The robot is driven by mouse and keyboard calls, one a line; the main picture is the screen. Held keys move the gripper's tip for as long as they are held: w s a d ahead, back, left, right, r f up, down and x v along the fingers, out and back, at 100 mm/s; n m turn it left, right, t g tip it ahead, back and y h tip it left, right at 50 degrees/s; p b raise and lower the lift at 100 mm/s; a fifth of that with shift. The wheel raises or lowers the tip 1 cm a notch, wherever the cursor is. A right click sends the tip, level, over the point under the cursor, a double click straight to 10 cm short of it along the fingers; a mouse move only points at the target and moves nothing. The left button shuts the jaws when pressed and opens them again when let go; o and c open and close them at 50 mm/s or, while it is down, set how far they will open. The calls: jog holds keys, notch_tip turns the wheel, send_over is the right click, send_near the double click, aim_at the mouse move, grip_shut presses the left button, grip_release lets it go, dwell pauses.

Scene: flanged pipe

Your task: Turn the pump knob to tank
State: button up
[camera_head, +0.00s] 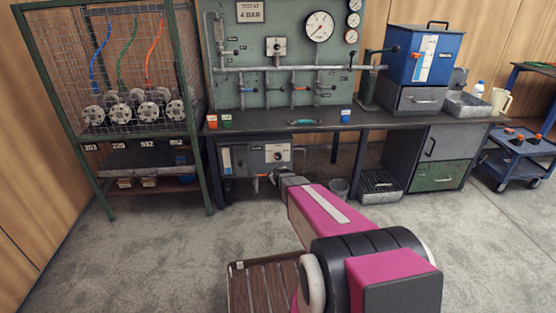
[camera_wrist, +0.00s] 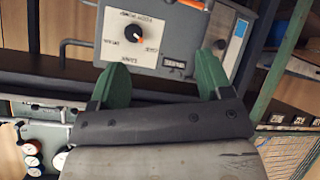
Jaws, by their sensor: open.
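The pump unit (camera_head: 240,160) is a grey box under the bench, with a light control plate on its front. The pump knob (camera_wrist: 133,33) is black with an orange mark on a white plate (camera_wrist: 116,52) in the wrist view, which appears upside down. Small labels surround the knob, too blurred to read surely. I cannot tell which label its mark points to. My gripper (camera_wrist: 163,76) is open, its two green fingers apart with nothing between them. It stands short of the plate, not touching the knob. In the head view my gripper is small and partly hidden by my arm.
The bench top (camera_head: 400,121) runs above the pump unit. A green-framed rack (camera_head: 207,170) stands to the left, and grey and green cabinets (camera_head: 440,175) to the right. A bin (camera_head: 339,188) stands under the bench. The front floor is largely clear.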

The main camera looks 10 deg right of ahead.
aim_at(278, 157)
jog(key=w+d+f+n+t, duration=0.1)
jog(key=w+t, duration=0.1)
jog(key=w, duration=0.5)
jog(key=w+d+f+n+t+h, duration=0.1)
jog(key=w+d+f+t, duration=0.1)
jog(key=w, duration=0.5)
jog(key=w+d+f+t, duration=0.1)
jog(key=w+t, duration=0.2)
jog(key=w, duration=0.5)
jog(key=shift+d+f+n, duration=0.2)
jog(key=shift+d+n, duration=0.15)
jog(key=shift+n, duration=0.05)
jog(key=c, duration=0.9)
